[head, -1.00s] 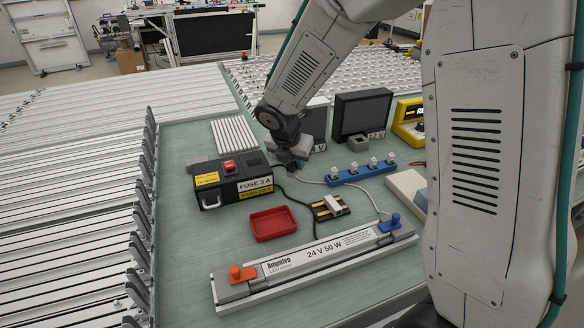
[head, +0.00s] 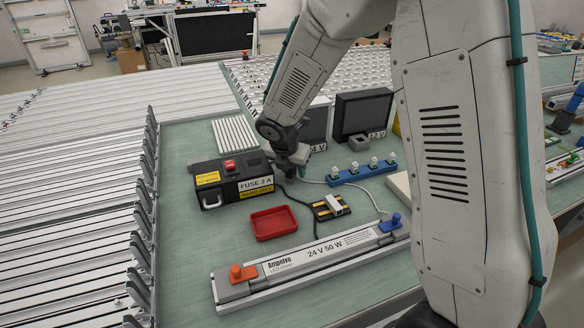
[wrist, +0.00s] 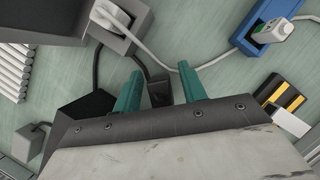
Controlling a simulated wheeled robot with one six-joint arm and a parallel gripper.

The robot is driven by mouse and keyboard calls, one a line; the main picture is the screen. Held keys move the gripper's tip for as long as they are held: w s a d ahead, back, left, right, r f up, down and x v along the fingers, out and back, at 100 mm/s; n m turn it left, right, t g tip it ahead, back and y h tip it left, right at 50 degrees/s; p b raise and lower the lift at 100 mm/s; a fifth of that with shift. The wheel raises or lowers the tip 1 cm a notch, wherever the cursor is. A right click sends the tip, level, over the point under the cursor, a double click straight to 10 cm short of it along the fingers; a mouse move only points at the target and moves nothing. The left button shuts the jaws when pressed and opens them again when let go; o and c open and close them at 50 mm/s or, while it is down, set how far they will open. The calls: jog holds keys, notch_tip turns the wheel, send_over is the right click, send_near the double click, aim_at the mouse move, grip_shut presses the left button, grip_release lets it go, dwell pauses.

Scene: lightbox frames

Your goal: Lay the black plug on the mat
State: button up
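My gripper (head: 291,176) is low over the green bench, right of the black fuse box. In the wrist view its two teal fingers (wrist: 160,92) stand apart. A small dark piece, apparently the black plug (wrist: 160,95), lies between them with gaps on both sides. A black cord (wrist: 138,62) runs near it. In the head view the plug is hidden by my gripper. I cannot tell for sure which thing is the mat; a pale ribbed pad (head: 234,133) lies behind the fuse box, and its edge shows in the wrist view (wrist: 14,65).
The fuse box (head: 232,180), red tray (head: 273,223), blue socket strip (head: 361,174) and long LED driver (head: 312,257) surround the gripper. A black-yellow block (head: 330,208) lies nearby. Dark display boxes (head: 362,112) stand behind. Green bench at front left is clear.

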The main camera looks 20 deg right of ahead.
jog(key=v, duration=1.2)
jog(key=s+d+r+m, duration=0.4)
jog(key=s+r+m, duration=0.2)
jog(key=s+m, duration=0.15)
jog(key=s+d+r+m+g+y, duration=0.1)
jog(key=s+r+m+g+y, duration=0.1)
jog(key=s+m, duration=1.7)
jog(key=s+r+y, duration=0.1)
jog(key=s, duration=0.4)
jog(key=shift+d, duration=0.25)
